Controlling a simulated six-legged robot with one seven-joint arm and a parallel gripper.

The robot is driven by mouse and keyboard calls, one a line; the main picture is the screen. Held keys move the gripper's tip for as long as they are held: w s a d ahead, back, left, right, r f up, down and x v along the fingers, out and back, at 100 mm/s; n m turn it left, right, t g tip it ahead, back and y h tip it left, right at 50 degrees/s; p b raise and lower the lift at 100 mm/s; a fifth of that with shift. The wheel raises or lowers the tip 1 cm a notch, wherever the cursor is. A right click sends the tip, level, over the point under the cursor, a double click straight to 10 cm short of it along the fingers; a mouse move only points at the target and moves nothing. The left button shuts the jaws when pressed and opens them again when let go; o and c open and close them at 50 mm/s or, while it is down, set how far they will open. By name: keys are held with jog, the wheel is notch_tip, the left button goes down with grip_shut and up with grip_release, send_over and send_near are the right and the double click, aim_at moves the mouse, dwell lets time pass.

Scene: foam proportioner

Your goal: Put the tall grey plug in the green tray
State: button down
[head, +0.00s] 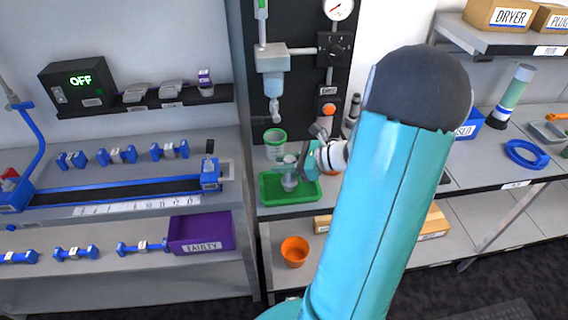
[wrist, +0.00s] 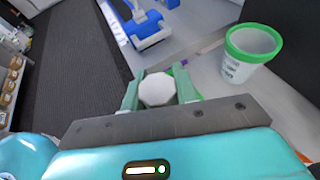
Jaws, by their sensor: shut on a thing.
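My gripper (head: 300,165) is over the green tray (head: 266,196) in the head view. It is shut on the grey plug (head: 289,182), whose pale octagonal top (wrist: 157,89) shows between the two fingers in the wrist view. The plug looks upright, its lower end within the tray's outline. I cannot tell whether it touches the tray floor. My gripper (wrist: 160,92) hides most of the tray in the wrist view.
A clear cup with a green rim (head: 275,137) stands just behind the tray; it also shows in the wrist view (wrist: 250,55). A dispenser nozzle (head: 272,105) hangs above the cup. A blue fixture (head: 211,176) is to the left.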

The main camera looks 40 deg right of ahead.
jog(key=shift+f, duration=0.2)
jog(key=c, duration=1.1)
grip_release()
